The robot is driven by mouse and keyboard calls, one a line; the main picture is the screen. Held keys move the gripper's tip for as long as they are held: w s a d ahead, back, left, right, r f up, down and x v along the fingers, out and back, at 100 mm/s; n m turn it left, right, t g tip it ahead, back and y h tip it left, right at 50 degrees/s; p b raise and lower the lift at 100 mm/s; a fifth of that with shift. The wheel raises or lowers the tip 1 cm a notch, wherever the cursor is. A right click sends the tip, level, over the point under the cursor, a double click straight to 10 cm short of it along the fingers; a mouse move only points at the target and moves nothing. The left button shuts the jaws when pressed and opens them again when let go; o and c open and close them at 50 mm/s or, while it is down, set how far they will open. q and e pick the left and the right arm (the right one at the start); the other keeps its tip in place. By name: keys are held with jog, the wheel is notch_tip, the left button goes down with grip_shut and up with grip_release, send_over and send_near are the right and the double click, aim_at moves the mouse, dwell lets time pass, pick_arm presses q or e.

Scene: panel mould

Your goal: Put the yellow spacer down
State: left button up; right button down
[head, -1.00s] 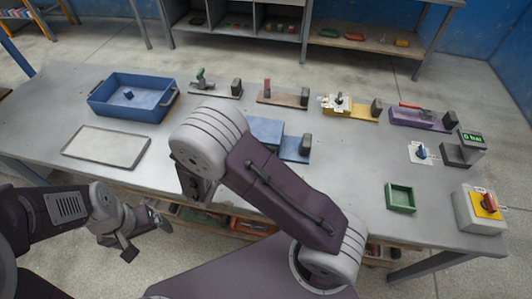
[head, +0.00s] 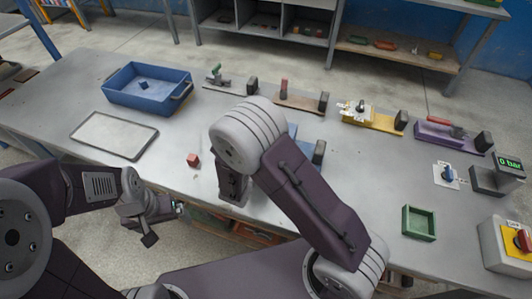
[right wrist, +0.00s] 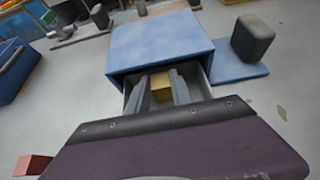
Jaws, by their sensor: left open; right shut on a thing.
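The yellow spacer (right wrist: 161,87) is between the two grey fingers of my right gripper (right wrist: 165,77) in the right wrist view. My right gripper is shut on it, at the open front of a blue-topped block (right wrist: 160,42). Whether the spacer touches anything beneath it I cannot tell. In the head view my right arm hides the right gripper and the spacer, and most of the blue fixture (head: 319,152). My left gripper (head: 165,222) is open and empty, low in front of the table's front edge.
A small red cube (head: 193,160) lies near the table's front edge, left of my right arm. A blue bin (head: 150,100) and a grey tray (head: 113,135) stand at the left. Several clamp fixtures line the back. A green box (head: 419,223) stands at the right.

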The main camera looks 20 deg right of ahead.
jog(key=shift+f, duration=0.2)
jog(key=c, duration=1.3)
grip_release()
jog(key=shift+d, duration=0.2)
jog(key=shift+o, duration=0.8)
jog(key=shift+w+d, duration=0.1)
jog(key=shift+r, duration=0.1)
jog(key=shift+r+p, duration=0.3)
jog(key=shift+p, duration=0.05)
jog(key=p+v, duration=0.1)
jog(key=v, duration=1.1)
jog(key=shift+f, duration=0.1)
